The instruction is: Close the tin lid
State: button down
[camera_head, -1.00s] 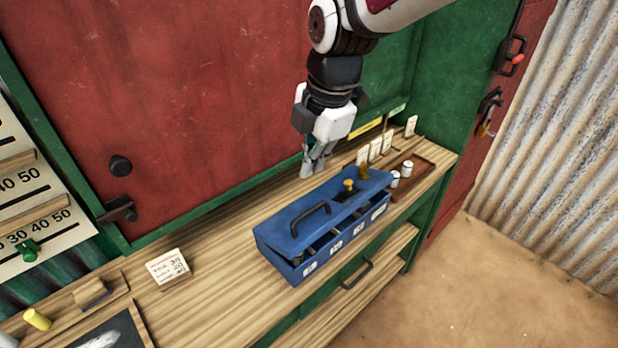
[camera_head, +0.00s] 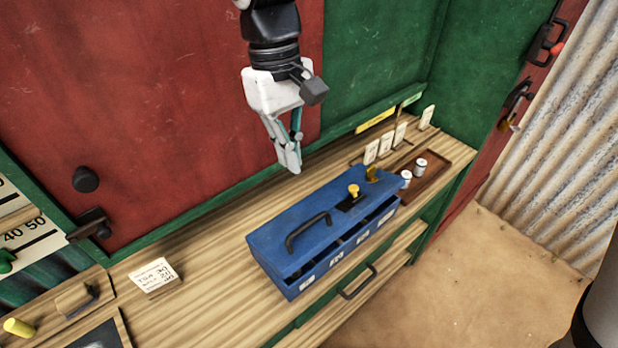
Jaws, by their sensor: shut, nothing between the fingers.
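The blue tin (camera_head: 312,284) sits on the wooden counter. Its blue lid (camera_head: 322,209) lies low over the box, with a dark gap along the front edge, so it stands slightly ajar. The lid carries a black handle (camera_head: 306,231) at its left part and a yellow knob (camera_head: 353,190) on a dark plate at its right part. A brass piece (camera_head: 371,174) shows at the lid's far right edge. My gripper (camera_head: 290,169) is shut and empty, pointing down above and behind the lid, apart from it.
Several white cards (camera_head: 385,145) stand behind the tin. A brown tray (camera_head: 440,164) with white cylinders lies to its right. The counter (camera_head: 215,270) between card and tin is clear. A drawer handle (camera_head: 358,283) juts out below.

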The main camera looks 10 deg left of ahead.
jog(key=p, duration=0.2)
send_over(316, 246)
jog(key=w+a, duration=0.3)
notch_tip(316, 246, down, 13)
jog(key=shift+a+f, duration=0.1)
jog(key=shift+f, duration=0.1)
jog(key=shift+s+d+f, duration=0.45)
jog(key=shift+d+f, duration=0.05)
jog(key=shift+f, duration=0.3)
jog(key=shift+s+d+f, duration=0.5)
jog(key=shift+d+f, duration=0.05)
jog(key=shift+f, duration=0.25)
jog(key=shift+s+d+f, duration=0.45)
jog(key=shift+d+f, duration=0.05)
jog(key=shift+f, duration=0.3)
jog(key=shift+p, duration=0.3)
notch_tip(316, 246, up, 14)
jog(key=s+d+p, duration=0.1)
jog(key=d, duration=0.1)
jog(key=shift+s, duration=0.3)
jog(key=shift+r, duration=0.1)
